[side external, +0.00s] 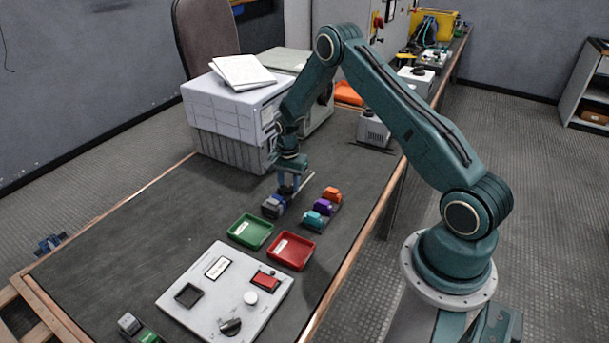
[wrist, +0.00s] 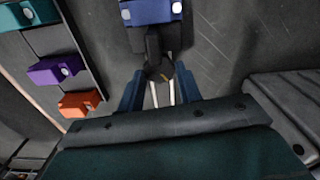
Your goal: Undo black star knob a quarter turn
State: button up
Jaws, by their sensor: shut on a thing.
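My gripper (wrist: 160,84) points down at the table, at the end of a short dark rail with a blue block (wrist: 152,11). In the wrist view its fingers close around a small black piece (wrist: 154,44) beside the blue block. This looks like the black star knob, but its lobes and angle are not clear. In the side view my gripper (side external: 287,190) stands just behind the blue and grey blocks (side external: 273,206), and the piece in its jaws is hidden. Another black knob (side external: 231,326) sits on the white panel, well away from my gripper.
A second rail holds teal (wrist: 40,13), purple (wrist: 58,70) and orange (wrist: 80,103) blocks, close by. A green tray (side external: 250,231) and a red tray (side external: 291,251) lie nearer the panel (side external: 207,318). A pale box (side external: 225,105) stands behind my gripper.

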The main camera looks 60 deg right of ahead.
jog(key=shift+n, duration=2.1)
jog(key=o, duration=0.9)
jog(key=shift+w+r, duration=0.1)
jog(key=shift+r, duration=0.05)
jog(key=shift+r, duration=3.35)
jog(key=shift+c, duration=0.2)
